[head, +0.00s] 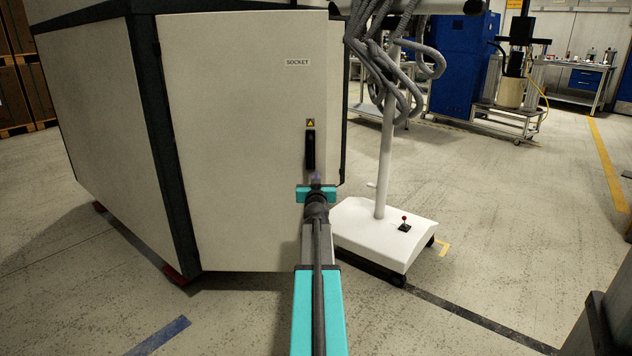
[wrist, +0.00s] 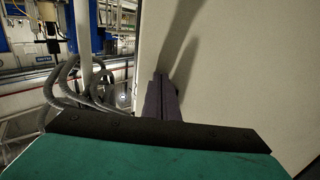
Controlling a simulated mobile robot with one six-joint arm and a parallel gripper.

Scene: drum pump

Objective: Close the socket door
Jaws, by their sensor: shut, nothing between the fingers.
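The socket door (head: 235,130) is a tall pale panel in the head view, with a SOCKET label, a yellow warning sticker and a black handle (head: 310,150) near its right edge. Its right edge stands in front of another pale strip of the cabinet; I cannot tell how wide any gap is. My gripper (head: 316,178) is in front of the door's right part, just below the handle. In the wrist view my gripper (wrist: 160,97) has its fingers together and empty, beside the pale door surface (wrist: 240,70). Whether they touch it is unclear.
A white wheeled stand (head: 385,232) with a post and grey hoses (head: 400,75) is close to the right of the door. A blue cabinet (head: 465,65) and a trolley stand farther back. The floor at the front left and right is mostly clear.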

